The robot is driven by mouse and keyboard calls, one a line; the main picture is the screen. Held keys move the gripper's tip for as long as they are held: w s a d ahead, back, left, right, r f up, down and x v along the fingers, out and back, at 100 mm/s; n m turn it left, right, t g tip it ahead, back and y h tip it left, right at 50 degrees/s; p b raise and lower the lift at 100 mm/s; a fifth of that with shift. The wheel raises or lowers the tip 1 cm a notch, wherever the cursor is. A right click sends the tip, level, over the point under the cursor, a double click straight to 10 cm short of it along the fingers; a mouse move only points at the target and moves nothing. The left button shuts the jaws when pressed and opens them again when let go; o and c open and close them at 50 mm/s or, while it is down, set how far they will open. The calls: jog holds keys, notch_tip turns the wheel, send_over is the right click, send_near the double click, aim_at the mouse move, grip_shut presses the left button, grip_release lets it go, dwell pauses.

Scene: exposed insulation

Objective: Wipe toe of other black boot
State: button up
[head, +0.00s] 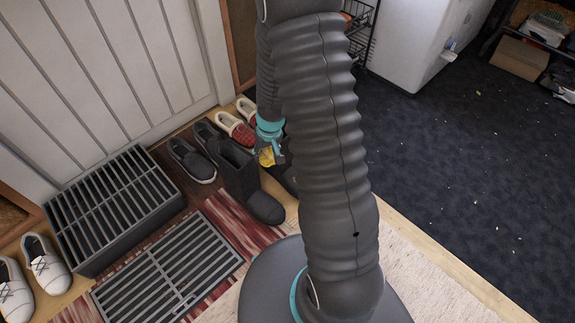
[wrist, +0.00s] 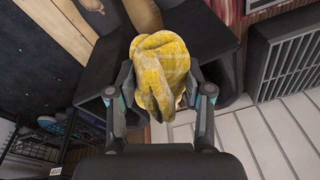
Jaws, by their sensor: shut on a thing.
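My gripper (head: 270,138) is shut on a crumpled yellow cloth (wrist: 160,68). The cloth bulges out between the two fingers in the wrist view, and a bit of it shows below the gripper in the head view. A tall black boot (head: 240,172) stands upright left of the gripper, its toe toward the lower right. A second black boot (head: 287,180) is mostly hidden behind my arm. In the wrist view, dark boot shapes lie on both sides of the cloth, which hides part of them. I cannot tell whether the cloth touches a boot.
A dark slip-on shoe (head: 192,160) and red patterned slippers (head: 236,131) stand nearby. A black slatted rack (head: 112,210), a grate (head: 168,268) on a red striped rug and white shoes (head: 46,264) are at left. The white door (head: 100,70) closes off the back. Dark carpet (head: 465,170) is open at right.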

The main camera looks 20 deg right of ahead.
jog(key=s+d+f+n+g+b, duration=0.1)
jog(key=d+f+n+b, duration=0.1)
jog(key=d+f, duration=0.3)
jog(key=s+d+f+n+h+b, duration=0.1)
jog(key=d+f+n+b, duration=0.2)
jog(key=f, duration=0.8)
jog(key=d, duration=0.2)
jog(key=shift+s+d+g+b, duration=0.3)
jog(key=shift+d+g+b, duration=0.05)
jog(key=shift+g+b, duration=0.05)
jog(key=shift+r, duration=0.1)
